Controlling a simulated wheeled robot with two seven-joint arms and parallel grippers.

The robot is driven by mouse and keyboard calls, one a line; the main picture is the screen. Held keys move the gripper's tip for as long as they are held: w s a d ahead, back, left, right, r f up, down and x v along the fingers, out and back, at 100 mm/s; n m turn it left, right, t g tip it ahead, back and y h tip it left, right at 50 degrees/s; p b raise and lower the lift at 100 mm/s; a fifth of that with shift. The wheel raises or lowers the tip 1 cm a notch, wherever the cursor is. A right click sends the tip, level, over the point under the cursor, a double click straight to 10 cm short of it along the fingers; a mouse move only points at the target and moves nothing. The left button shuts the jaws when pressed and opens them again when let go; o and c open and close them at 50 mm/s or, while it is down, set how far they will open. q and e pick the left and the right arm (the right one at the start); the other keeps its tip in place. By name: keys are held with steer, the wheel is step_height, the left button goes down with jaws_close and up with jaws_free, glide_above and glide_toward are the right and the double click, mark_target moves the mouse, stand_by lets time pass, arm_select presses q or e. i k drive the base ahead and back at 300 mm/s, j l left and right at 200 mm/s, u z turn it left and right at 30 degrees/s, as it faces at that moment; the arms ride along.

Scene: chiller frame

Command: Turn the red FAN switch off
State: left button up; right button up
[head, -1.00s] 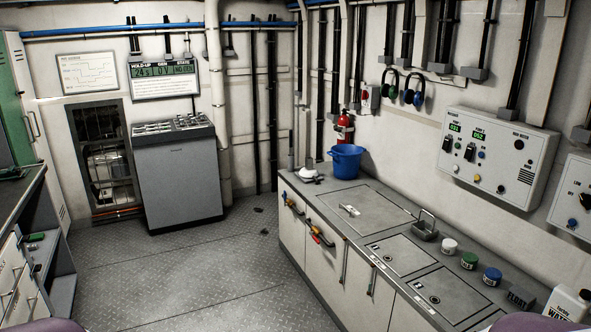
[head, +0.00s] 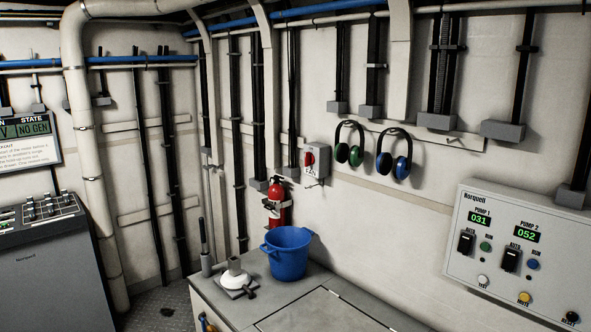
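The red switch (head: 310,158) sits on a small light grey box (head: 318,172) on the far wall, left of the ear defenders and above the fire extinguisher. Small lettering shows beneath the red part, too small to read with certainty. I cannot tell which position the switch is in. Neither of my grippers is in the head view.
A blue bucket (head: 288,256) and a white fitting (head: 234,272) stand on the grey counter (head: 330,312) below the switch. A red fire extinguisher (head: 276,205) hangs behind the bucket. Green ear defenders (head: 350,148) and a pump panel (head: 520,245) are to the right.

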mark_target(309, 159)
steer(key=i+j+z, duration=0.15)
steer(key=z, duration=0.3)
steer(key=i+j+z, duration=0.2)
steer(key=z, duration=0.25)
steer(key=i+j, duration=0.05)
